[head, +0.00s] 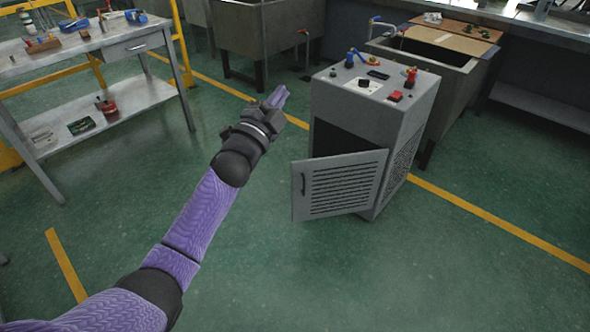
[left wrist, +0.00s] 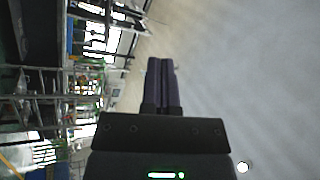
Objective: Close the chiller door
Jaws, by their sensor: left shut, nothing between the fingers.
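The grey chiller (head: 365,105) stands on the green floor right of centre in the head view. Its slatted door (head: 340,186) is open and swung out toward me, with a handle at the door's left edge. A dark opening shows behind and above the door. My left gripper (head: 277,97) is shut and empty, left of the chiller and apart from the door. Its closed fingers (left wrist: 161,80) also show in the left wrist view, with a pale wall-like surface beyond. My right gripper is not in view.
A metal table (head: 95,45) with tools and a lower shelf stands at the left. Grey sinks (head: 268,35) stand behind, and another (head: 440,60) is close behind the chiller. Valves and fittings sit on the chiller's top. The floor in front is clear.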

